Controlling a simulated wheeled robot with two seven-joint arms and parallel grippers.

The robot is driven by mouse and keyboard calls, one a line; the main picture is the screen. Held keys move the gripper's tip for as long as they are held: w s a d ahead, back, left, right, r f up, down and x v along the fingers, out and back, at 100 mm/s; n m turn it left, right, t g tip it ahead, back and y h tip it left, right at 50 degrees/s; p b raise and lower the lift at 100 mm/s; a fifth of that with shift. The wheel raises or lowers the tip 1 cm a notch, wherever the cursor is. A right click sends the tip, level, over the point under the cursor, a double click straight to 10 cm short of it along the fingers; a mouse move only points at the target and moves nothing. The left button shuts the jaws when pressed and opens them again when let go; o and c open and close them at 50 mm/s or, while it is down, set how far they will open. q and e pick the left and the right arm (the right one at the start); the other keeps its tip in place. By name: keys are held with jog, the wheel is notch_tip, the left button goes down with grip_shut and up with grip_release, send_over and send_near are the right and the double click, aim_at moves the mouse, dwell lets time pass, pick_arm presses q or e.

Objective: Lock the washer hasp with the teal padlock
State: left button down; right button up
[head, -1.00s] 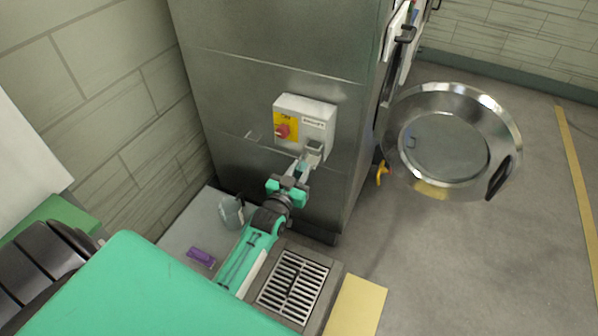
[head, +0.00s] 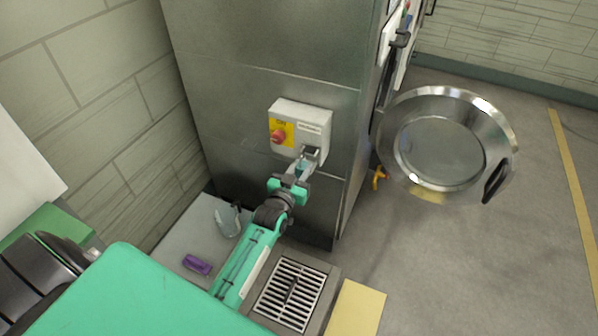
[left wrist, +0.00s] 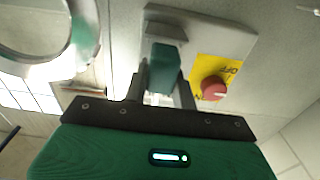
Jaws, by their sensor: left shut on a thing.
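The teal padlock (left wrist: 163,68) is between the fingers of my left gripper (left wrist: 160,88), which is shut on it. In the head view my left gripper (head: 300,172) reaches up to the lower right of the white switch box (head: 312,118), and a little teal shows between its fingers. The grey hasp (head: 311,153) is at that corner of the box. In the left wrist view the padlock's far end is right at the grey hasp (left wrist: 166,31). I cannot tell whether the shackle passes through it. My right gripper is not in view.
The box has a red knob (head: 278,137) on a yellow plate. The round washer door (head: 450,150) hangs open at the right. A clear bottle (head: 227,222) and a purple object (head: 196,264) are on the pale ledge at the left. A floor grate (head: 291,293) lies below.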

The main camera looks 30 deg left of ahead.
aim_at(305, 162)
pick_arm(q)
jog(key=shift+w+a+b, duration=0.1)
jog(key=shift+w+b, duration=0.35)
jog(key=shift+w, duration=1.35)
jog(key=shift+w, duration=0.2)
jog(key=shift+f, duration=0.15)
jog(key=shift+c, duration=2.1)
grip_release()
jog(key=shift+s, duration=0.15)
jog(key=shift+s+p, duration=0.85)
jog(key=shift+s, duration=0.15)
jog(key=shift+s+d+p, duration=0.2)
jog(key=shift+s+p, duration=1.05)
jog(key=shift+s, duration=1.15)
